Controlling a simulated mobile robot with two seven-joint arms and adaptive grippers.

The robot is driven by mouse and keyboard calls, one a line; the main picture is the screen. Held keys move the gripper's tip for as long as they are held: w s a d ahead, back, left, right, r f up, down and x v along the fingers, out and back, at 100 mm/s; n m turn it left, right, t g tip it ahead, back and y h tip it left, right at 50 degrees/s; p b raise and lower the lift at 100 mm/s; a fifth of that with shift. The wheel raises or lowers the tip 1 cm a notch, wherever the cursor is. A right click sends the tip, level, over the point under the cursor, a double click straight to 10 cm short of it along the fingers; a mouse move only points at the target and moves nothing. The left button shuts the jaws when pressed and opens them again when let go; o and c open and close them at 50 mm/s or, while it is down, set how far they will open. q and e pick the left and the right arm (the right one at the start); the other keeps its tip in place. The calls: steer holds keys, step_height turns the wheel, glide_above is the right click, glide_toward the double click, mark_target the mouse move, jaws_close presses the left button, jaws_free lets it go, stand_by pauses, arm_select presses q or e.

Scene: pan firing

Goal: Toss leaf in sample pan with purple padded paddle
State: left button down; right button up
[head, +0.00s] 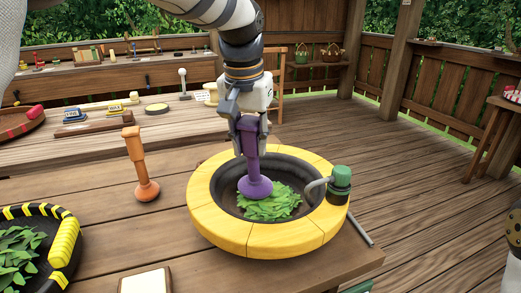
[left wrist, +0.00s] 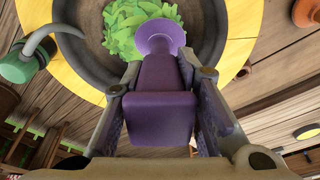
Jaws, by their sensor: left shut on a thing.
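The sample pan is a dark round pan with a wide yellow rim (head: 215,225), near the middle of the head view. Green leaf (head: 268,205) lies heaped on its floor and also shows in the left wrist view (left wrist: 128,30). My left gripper (head: 249,125) is above the pan, shut on the handle of the purple padded paddle (head: 250,165). The paddle points down, and its round pad (head: 255,188) is at the leaf's left edge; I cannot tell whether it touches. In the left wrist view the paddle (left wrist: 165,85) sits between both fingers. My right gripper is not in view.
A green-capped fitting with a grey spout (head: 340,180) stands on the pan's right rim. An orange paddle (head: 140,165) stands upright to the left. A black pan with yellow-striped edging (head: 68,245) holds leaves at lower left. A white-topped block (head: 146,281) lies in front.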

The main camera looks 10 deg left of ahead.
arm_select(q)
steer(key=v, duration=0.3)
steer(key=w+v, duration=0.1)
steer(key=v, duration=0.2)
steer(key=w+v, duration=0.1)
steer(key=v, duration=0.2)
steer(key=shift+s+r, duration=0.1)
steer(key=shift+r, duration=0.2)
steer(key=shift+s+f, duration=0.1)
